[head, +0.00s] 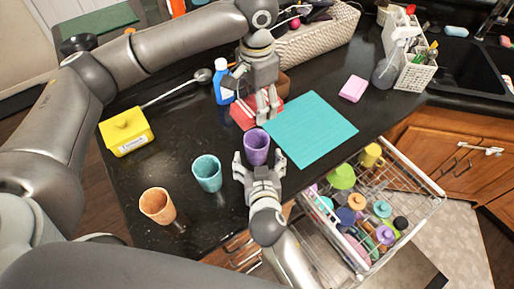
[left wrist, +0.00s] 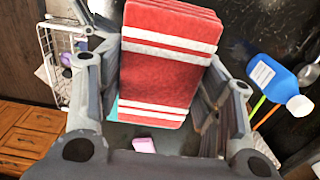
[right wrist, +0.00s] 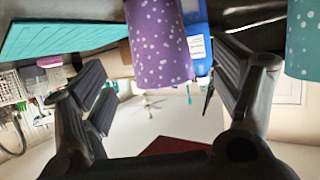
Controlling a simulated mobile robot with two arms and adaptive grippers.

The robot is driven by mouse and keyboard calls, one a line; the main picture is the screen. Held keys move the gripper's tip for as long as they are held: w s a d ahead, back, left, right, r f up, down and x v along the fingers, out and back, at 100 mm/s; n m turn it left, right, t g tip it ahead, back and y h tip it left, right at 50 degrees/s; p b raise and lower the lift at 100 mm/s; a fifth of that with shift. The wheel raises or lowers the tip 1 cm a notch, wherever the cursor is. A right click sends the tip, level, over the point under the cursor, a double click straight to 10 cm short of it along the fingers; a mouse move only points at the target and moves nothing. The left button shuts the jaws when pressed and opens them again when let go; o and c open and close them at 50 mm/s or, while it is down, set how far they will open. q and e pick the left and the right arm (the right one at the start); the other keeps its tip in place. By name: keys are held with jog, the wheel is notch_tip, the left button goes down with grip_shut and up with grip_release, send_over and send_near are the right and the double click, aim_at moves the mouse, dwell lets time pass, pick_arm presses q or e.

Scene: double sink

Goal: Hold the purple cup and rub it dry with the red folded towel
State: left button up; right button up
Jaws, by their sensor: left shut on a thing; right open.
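The purple speckled cup (head: 257,147) stands on the dark counter, in front of the teal mat's left corner. My right gripper (head: 259,158) is open at the cup's near side, its fingers to either side of it. The right wrist view also shows the cup (right wrist: 160,45) between the spread fingers. The red folded towel (head: 241,115) lies behind the cup. My left gripper (head: 267,106) is shut on the towel. In the left wrist view the towel (left wrist: 165,80), with white stripes, fills the space between the fingers.
A teal cup (head: 207,174) and an orange cup (head: 157,206) stand to the left. A blue bottle (head: 223,83) stands behind the towel, and a yellow container (head: 126,131) is far left. The flat teal mat (head: 312,130) lies right. An open dish drawer (head: 412,205) is front right.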

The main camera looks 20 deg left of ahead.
aim_at(256, 141)
jog(key=shift+x, duration=3.55)
jog(key=c, duration=1.2)
